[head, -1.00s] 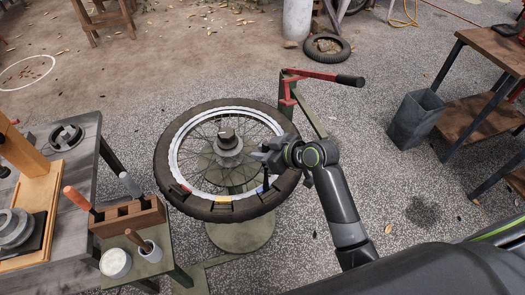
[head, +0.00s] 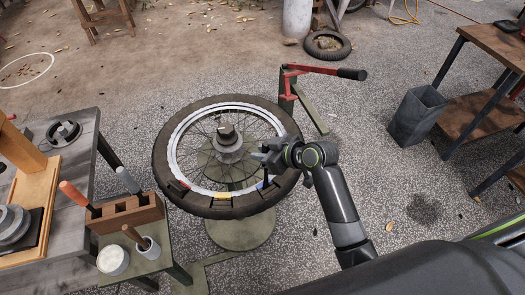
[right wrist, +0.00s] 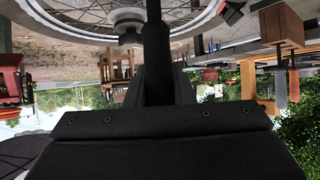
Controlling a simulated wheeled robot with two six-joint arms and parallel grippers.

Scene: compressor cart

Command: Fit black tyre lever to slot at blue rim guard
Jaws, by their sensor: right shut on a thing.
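The wheel with its black tyre (head: 165,150) lies flat on a green stand. My right gripper (head: 262,160) is above the right side of its rim, shut on the black tyre lever (head: 266,180), which points down at the rim near the blue rim guard (head: 260,186). In the right wrist view the lever (right wrist: 155,45) is a dark upright bar between the jaws, with the wheel behind it. The slot is hidden, and I cannot tell whether the lever's tip is in it. A yellow guard (head: 222,196) sits at the front of the rim. My left gripper is not in view.
A wooden block (head: 128,214) holding orange-handled and grey-handled tools stands at front left, beside a white tub (head: 113,260). A red arm with a black handle (head: 352,74) reaches over behind the wheel. A grey bin (head: 417,118) stands right, with open floor between.

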